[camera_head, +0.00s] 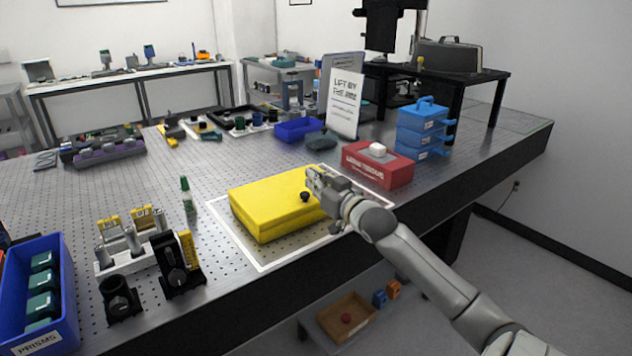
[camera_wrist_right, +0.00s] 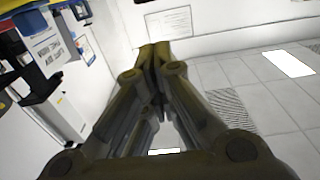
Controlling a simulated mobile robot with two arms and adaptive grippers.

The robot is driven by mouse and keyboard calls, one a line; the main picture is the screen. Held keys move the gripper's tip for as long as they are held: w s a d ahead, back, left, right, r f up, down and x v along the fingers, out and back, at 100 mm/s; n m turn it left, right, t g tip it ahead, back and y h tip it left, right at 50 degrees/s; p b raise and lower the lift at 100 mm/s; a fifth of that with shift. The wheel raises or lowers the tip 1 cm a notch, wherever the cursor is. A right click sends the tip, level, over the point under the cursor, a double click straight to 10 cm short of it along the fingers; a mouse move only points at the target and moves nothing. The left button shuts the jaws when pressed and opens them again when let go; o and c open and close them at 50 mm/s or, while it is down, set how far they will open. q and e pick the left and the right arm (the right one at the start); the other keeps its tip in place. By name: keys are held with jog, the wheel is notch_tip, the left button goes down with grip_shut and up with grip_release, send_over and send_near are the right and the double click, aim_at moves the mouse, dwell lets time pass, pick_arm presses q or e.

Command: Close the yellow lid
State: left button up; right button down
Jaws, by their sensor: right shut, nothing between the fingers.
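The yellow case with its yellow lid (camera_head: 268,198) lies on the perforated table, inside a white outlined rectangle. The lid lies down over the case, and no opening shows from this side; whether it is fully seated I cannot tell. The shut fingers (camera_wrist_right: 155,52) also fill the middle of the right wrist view. My left gripper is not in view.
A red box (camera_head: 376,166) and stacked blue boxes (camera_head: 422,130) stand behind my right gripper. A white sign (camera_head: 345,98) stands farther back.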

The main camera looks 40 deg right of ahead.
pick_arm(q)
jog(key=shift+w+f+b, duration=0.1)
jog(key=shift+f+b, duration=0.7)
jog(key=shift+b, duration=0.5)
pick_arm(e)
jog(key=s+a+f, duration=0.1)
jog(key=s+f, duration=0.2)
jog(key=s, duration=0.6)
jog(key=shift+a, duration=0.15)
jog(key=shift+s, duration=0.1)
